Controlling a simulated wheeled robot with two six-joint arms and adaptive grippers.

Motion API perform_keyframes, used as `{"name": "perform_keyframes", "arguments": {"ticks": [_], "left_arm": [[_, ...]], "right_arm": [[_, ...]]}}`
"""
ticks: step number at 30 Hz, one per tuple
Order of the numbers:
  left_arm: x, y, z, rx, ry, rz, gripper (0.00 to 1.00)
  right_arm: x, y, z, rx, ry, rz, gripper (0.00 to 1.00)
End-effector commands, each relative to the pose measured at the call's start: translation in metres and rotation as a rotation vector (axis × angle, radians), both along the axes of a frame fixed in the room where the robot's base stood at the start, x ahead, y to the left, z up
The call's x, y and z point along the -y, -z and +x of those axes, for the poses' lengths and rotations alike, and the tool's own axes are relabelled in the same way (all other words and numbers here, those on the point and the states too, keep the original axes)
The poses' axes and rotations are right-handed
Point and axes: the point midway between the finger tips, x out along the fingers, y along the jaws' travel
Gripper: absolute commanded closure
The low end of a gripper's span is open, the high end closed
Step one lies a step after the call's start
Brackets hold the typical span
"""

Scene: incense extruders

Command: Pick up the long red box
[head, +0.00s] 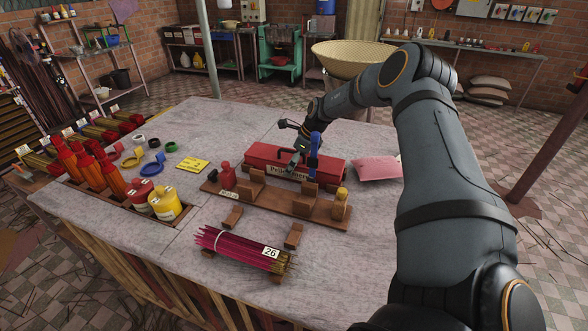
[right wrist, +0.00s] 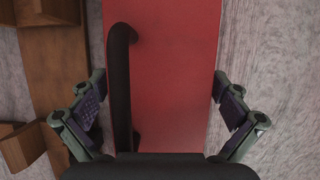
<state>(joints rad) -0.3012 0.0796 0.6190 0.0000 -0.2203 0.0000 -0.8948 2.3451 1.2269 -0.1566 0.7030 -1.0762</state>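The long red box (head: 264,163) lies on the grey table behind a brown wooden rack, with partly covered lettering on its front. In the right wrist view the red box (right wrist: 178,75) fills the middle, with a black handle (right wrist: 121,80) along its left part. My right gripper (head: 302,154) is over the box in the head view. In the right wrist view my right gripper (right wrist: 158,100) is open, one finger to each side of the box, with no clear contact. The box's far side is partly hidden by my arm. My left gripper is not in view.
The wooden rack (head: 258,201) with a small red bottle stands just in front of the box. A pink packet (head: 376,168) lies to its right. A bundle of incense sticks (head: 238,248) is at the front. Red and yellow jars (head: 165,204) stand left.

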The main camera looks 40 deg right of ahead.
Motion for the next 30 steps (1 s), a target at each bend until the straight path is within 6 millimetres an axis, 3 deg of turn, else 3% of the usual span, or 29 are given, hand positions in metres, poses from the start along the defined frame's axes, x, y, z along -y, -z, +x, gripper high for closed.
{"name": "perform_keyframes", "arguments": {"ticks": [2,15,23,30], "left_arm": [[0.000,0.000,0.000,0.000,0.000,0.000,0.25],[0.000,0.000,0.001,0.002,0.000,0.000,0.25],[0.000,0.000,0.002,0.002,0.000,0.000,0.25],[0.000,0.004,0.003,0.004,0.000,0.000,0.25]], "right_arm": [[0.000,0.000,0.000,0.000,0.000,0.000,0.12],[0.000,0.000,0.000,0.000,0.001,0.000,0.72],[0.000,-0.005,0.001,0.004,0.002,0.001,0.72],[0.000,-0.050,0.003,0.012,0.001,-0.001,0.72]]}}
